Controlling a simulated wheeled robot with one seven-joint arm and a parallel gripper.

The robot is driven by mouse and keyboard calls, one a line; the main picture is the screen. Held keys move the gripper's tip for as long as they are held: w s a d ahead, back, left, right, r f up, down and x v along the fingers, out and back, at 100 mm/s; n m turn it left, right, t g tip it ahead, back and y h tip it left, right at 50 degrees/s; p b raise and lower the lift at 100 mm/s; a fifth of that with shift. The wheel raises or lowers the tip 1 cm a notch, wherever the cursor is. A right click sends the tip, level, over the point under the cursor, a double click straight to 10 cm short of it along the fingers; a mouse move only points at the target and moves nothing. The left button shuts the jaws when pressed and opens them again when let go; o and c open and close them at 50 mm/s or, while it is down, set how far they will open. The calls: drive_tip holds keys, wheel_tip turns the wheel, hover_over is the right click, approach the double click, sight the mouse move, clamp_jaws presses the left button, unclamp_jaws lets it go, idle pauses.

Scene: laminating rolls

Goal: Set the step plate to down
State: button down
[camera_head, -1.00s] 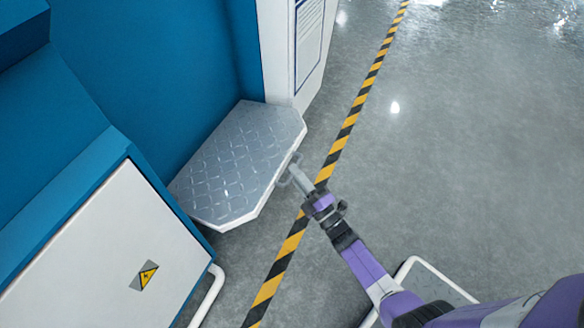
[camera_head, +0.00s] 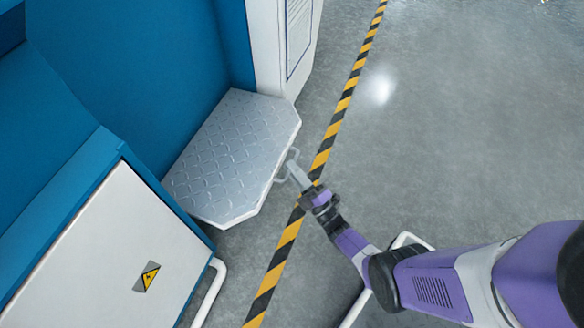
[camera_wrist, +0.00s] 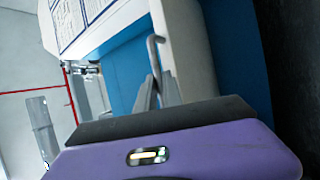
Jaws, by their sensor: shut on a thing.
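The step plate (camera_head: 232,155) is a grey diamond-tread panel with cut corners. It sticks out from the blue machine, and its tread face shows in the head view. A thin grey handle (camera_head: 284,172) stands off its right-hand edge. My gripper (camera_head: 294,169) is at that edge and shut on the handle. In the wrist view the handle (camera_wrist: 154,48) is a bent bar running down between my fingers (camera_wrist: 156,92). The plate's underside and its hinge are hidden.
The blue machine (camera_head: 130,70) stands behind the plate, with a white panel with a warning sign (camera_head: 90,265) at lower left. A white cabinet (camera_head: 285,45) stands beyond. A yellow-black floor stripe (camera_head: 343,105) passes right of the plate; the floor beyond is open.

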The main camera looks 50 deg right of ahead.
drive_tip(key=shift+w+a, duration=0.15)
drive_tip(key=shift+a, duration=0.2)
drive_tip(key=c, duration=1.6)
unclamp_jaws()
drive_tip(key=shift+o, duration=0.6)
drive_tip(key=shift+d, duration=0.1)
drive_tip(key=shift+r, duration=0.1)
drive_tip(key=v, duration=0.8)
